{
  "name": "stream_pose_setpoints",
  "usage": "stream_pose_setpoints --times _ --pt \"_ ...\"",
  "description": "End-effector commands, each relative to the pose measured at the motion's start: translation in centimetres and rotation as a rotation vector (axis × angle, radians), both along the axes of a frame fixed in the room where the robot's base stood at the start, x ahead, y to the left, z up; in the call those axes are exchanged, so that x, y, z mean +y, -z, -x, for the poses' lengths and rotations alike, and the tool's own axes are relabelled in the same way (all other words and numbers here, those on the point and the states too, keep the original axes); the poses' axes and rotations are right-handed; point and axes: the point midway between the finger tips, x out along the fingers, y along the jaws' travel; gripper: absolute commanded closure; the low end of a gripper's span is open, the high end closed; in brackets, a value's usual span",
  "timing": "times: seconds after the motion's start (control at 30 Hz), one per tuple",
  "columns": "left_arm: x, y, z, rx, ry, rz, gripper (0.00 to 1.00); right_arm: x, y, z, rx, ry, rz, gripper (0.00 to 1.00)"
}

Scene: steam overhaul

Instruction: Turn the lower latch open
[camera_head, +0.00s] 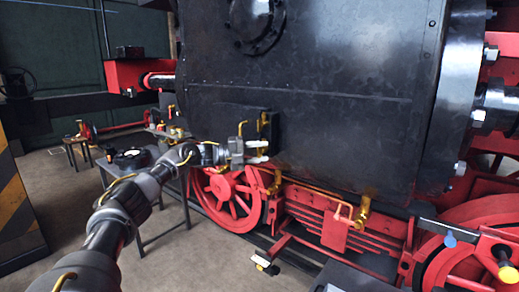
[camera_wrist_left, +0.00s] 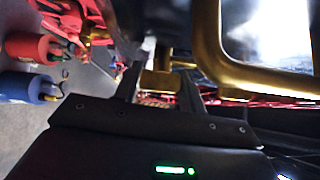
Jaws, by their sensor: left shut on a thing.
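My left gripper (camera_head: 258,151) reaches in from the left to the lower left of the black locomotive casing (camera_head: 300,125). Its fingers are shut on a small brass piece, apparently the lower latch (camera_wrist_left: 157,84), which shows between them in the left wrist view. In the head view the gripper largely hides this piece. A brass handle (camera_head: 264,119) stands on the casing just above the gripper. A large bent brass bar (camera_wrist_left: 262,77) is close to the right finger in the wrist view. My right gripper is not in view.
Red wheels (camera_head: 228,198) and a red frame with brass pipes lie below the casing. A dark table (camera_head: 160,238) stands under my left arm. A red cylinder (camera_wrist_left: 32,47) and a blue cylinder (camera_wrist_left: 30,87) show at the wrist view's left. Floor is open at lower left.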

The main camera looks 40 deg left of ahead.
Motion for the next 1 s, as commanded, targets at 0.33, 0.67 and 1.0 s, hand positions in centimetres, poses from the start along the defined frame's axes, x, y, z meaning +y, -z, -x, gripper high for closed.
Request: stream_pose_setpoints --times 0.33,0.67,1.0 --pt "-0.1 0.3 0.0 0.004 0.003 -0.006 0.82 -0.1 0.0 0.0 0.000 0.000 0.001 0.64" --pt "0.0 0.2 0.0 0.003 0.001 -0.004 0.39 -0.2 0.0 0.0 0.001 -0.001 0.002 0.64" --pt "1.3 0.5 1.3 0.001 -0.002 -0.006 0.39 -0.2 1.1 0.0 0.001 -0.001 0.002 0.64"
